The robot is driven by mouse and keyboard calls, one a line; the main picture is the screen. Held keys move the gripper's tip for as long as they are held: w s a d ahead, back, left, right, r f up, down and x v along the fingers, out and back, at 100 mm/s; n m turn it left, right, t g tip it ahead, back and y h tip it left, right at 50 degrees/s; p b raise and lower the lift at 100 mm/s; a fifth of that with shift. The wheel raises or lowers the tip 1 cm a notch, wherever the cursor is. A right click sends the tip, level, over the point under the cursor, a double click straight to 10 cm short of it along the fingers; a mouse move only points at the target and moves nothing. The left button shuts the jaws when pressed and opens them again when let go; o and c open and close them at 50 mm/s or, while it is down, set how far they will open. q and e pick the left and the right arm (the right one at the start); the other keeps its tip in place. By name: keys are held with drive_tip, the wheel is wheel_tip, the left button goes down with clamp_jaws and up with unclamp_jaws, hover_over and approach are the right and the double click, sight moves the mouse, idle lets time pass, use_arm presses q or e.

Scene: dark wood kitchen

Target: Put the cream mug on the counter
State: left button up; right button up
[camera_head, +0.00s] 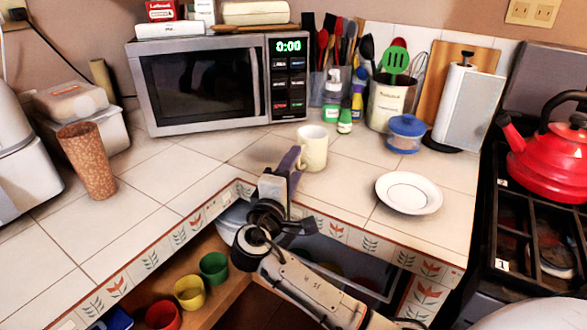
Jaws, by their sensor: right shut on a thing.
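The cream mug (314,150) is upright at the white tiled counter (145,238), in front of the microwave's right end. I cannot tell whether its base touches the tiles. My right gripper (296,158) is shut on the mug at its left side, where the handle would be; the fingers hide that part. My right arm reaches up to it from the bottom of the view, over the counter's front edge. My left gripper does not show.
A white saucer (409,193) lies to the right of the mug. A blue-lidded jar (406,133), a utensil crock (391,100) and bottles stand behind. A brown tumbler (88,161) stands at the left. Below, an open drawer holds a green cup (214,267) and others.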

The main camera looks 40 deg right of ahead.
drive_tip(key=shift+f, duration=0.1)
drive_tip(key=o, duration=1.2)
drive_tip(key=shift+c, duration=0.2)
drive_tip(key=shift+r, duration=0.25)
drive_tip(key=b+v, duration=0.1)
drive_tip(key=v, duration=1.1)
drive_tip(key=shift+f, duration=0.1)
